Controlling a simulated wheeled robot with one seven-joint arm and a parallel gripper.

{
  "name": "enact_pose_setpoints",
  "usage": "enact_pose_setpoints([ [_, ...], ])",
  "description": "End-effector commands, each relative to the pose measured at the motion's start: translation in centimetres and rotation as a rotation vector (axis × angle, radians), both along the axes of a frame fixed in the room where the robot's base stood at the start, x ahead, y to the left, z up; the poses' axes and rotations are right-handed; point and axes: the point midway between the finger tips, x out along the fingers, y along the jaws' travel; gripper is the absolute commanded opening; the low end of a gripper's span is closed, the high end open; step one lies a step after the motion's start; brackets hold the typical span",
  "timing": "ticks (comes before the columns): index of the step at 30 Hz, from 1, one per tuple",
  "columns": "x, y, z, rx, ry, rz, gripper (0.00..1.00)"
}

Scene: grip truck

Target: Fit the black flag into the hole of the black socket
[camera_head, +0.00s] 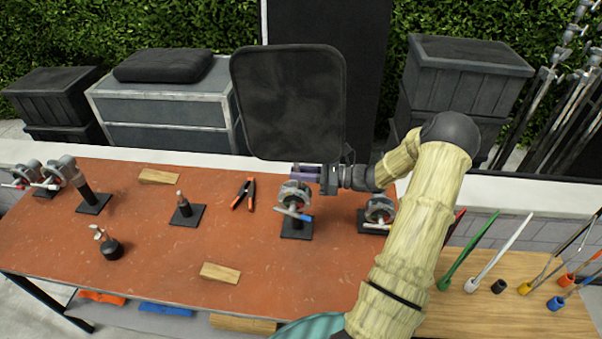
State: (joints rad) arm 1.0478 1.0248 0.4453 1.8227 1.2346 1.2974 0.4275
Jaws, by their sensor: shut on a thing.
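The black flag (288,100) is a large dark panel with rounded corners. It stands roughly upright above the back edge of the red-brown bench. My gripper (306,172) is shut at the flag's lower edge, above a metal clamp head on the bench; the exact grip point is too small to make out. The black socket (498,287) is a small dark cylinder on the light wooden top at the right. It stands well to the right of my gripper and flag, beyond my forearm. Its hole is too small to see clearly.
Coloured sockets with rods surround the black socket: a white rod (505,246), a green rod (466,250) and a yellow socket (524,288). Clamp heads (294,196) (379,210) stand on the bench (150,240). Orange-handled pliers (243,193) and a wood block (220,273) lie left.

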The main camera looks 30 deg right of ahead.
Motion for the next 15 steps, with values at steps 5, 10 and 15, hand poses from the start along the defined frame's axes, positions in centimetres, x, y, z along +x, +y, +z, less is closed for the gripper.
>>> enact_pose_setpoints([
  [5, 0.0, 0.0, 0.0, 0.0, 0.0, 0.0, 0.0],
  [10, 0.0, 0.0, 0.4, 0.0, -0.001, 0.0, 0.0],
  [15, 0.0, 0.0, 1.1, 0.0, -0.001, 0.0, 0.0],
])
